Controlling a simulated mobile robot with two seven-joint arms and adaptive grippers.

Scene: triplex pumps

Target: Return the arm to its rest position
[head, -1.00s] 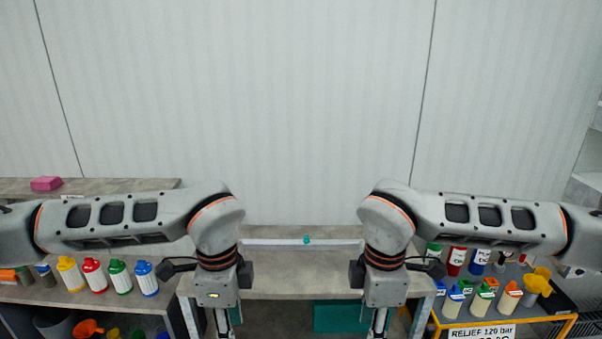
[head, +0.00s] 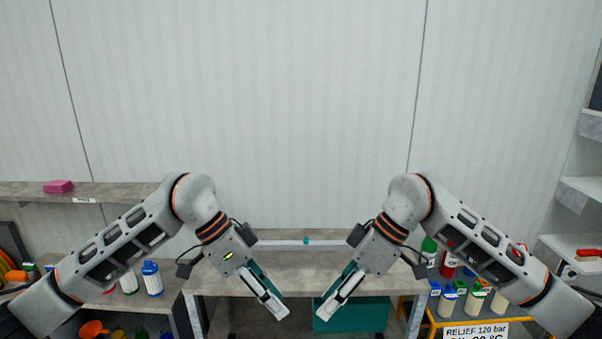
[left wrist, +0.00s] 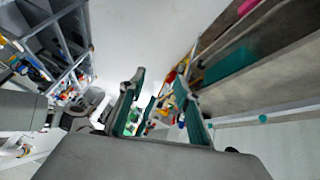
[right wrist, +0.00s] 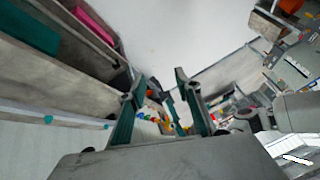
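My left gripper (head: 277,309) hangs in front of the grey workbench in the head view, slanting down to the right. Its two fingers stand apart with nothing between them in the left wrist view (left wrist: 160,84). My right gripper (head: 325,311) mirrors it, slanting down to the left. Its fingers are also apart and empty in the right wrist view (right wrist: 160,78). The two grippers are close together but do not touch.
The grey workbench (head: 300,265) is bare in the middle. A teal bin (head: 352,317) sits below it. Bottles, including a blue-capped one (head: 152,278), stand on the left. An orange-edged cart (head: 437,323) with bottles is at right. A pink box (head: 58,187) lies on the left shelf.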

